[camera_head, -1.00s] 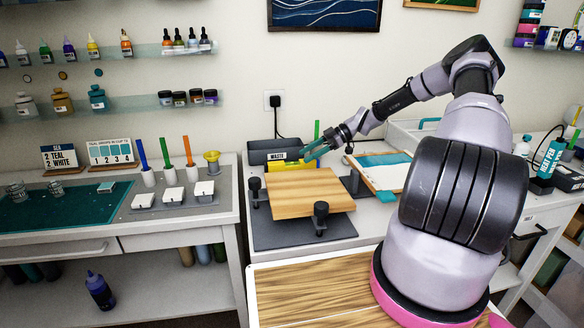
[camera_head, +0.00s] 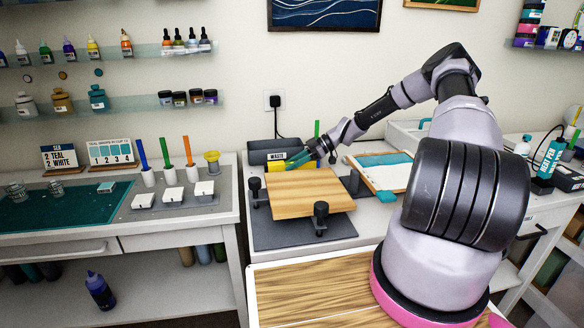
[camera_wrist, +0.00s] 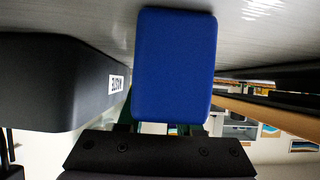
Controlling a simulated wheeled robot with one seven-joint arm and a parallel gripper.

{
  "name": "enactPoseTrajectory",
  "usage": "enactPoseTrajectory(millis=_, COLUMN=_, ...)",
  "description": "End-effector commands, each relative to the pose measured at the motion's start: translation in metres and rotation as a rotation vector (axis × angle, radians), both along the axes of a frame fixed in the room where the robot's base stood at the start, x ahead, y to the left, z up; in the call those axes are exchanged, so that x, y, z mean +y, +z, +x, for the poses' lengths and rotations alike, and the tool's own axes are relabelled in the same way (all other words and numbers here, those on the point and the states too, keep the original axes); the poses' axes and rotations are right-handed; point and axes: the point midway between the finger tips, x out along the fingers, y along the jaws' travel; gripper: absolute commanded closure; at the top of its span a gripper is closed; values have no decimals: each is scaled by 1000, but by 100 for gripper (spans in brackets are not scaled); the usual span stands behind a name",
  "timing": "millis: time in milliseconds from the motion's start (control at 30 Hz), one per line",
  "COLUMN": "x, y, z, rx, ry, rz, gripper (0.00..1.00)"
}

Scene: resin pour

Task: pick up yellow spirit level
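The yellow spirit level (camera_head: 276,167) lies in the head view behind the wooden board and in front of the dark waste bin. Part of it is hidden by my gripper (camera_head: 299,161), whose teal fingers reach down to the left over it. Whether they touch it cannot be made out, nor can the gap between the fingers. In the wrist view a blue rounded block (camera_wrist: 175,65) fills the middle, close to the camera, above the dark gripper body. I cannot tell what it is. No yellow shows in that view.
The waste bin (camera_head: 268,151) stands right behind the level; it is at the left of the wrist view (camera_wrist: 55,85). The wooden board (camera_head: 308,195) on its dark stand with knobs is just in front. A tray (camera_head: 372,178) lies to the right.

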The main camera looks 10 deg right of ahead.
Motion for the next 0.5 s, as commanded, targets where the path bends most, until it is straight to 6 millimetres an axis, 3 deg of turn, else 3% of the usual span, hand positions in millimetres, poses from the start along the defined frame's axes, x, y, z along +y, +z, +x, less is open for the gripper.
enactPoseTrajectory(millis=67, x=0, y=0, z=0, rx=0, ry=0, rz=0, gripper=100)
enactPoseTrajectory(millis=367, x=0, y=2, z=0, rx=0, ry=0, rz=0, gripper=100)
enactPoseTrajectory(millis=500, x=0, y=18, z=0, rx=-1, ry=0, rz=-1, gripper=100)
